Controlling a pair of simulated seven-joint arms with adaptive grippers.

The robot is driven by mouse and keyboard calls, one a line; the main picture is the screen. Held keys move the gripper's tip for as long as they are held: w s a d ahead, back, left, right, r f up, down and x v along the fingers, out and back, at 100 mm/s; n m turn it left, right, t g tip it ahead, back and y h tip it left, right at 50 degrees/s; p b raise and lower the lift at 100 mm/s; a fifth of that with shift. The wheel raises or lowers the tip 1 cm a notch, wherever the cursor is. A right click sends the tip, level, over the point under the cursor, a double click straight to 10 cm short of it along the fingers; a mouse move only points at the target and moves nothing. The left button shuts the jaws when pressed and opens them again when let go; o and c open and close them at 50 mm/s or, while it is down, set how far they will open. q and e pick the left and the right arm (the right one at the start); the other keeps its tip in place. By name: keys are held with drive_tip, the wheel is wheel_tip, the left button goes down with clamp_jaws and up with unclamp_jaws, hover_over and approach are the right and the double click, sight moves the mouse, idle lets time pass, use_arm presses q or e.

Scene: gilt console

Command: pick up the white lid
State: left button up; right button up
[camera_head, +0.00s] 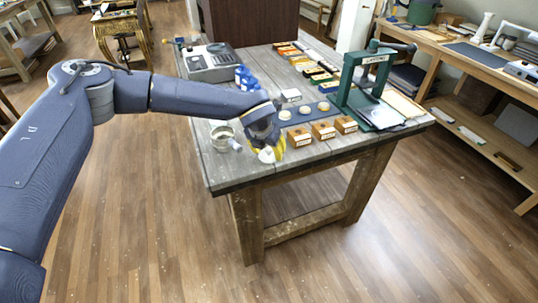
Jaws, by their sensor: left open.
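My left gripper (266,152) reaches in from the left and hangs low over the near left part of the grey wooden table (225,170). Its yellow-edged fingers are open. A small white round thing, which looks like the white lid (267,157), shows at and between the fingertips, partly hidden by them. I cannot tell if the fingers touch it. A small open metal tin (221,134) stands just left of the gripper, with a pale piece beside it. My right gripper is not in view.
Several wooden blocks (323,130) with labels stand right of the gripper, with pale round pieces (302,110) on a blue strip behind them. A green press (359,88) stands at the right. A grey device (211,62) and blue items (243,77) are at the back left.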

use_arm(q)
drive_tip(key=shift+o, duration=0.3)
clamp_jaws()
drive_tip(key=shift+r, duration=0.15)
idle(0.3)
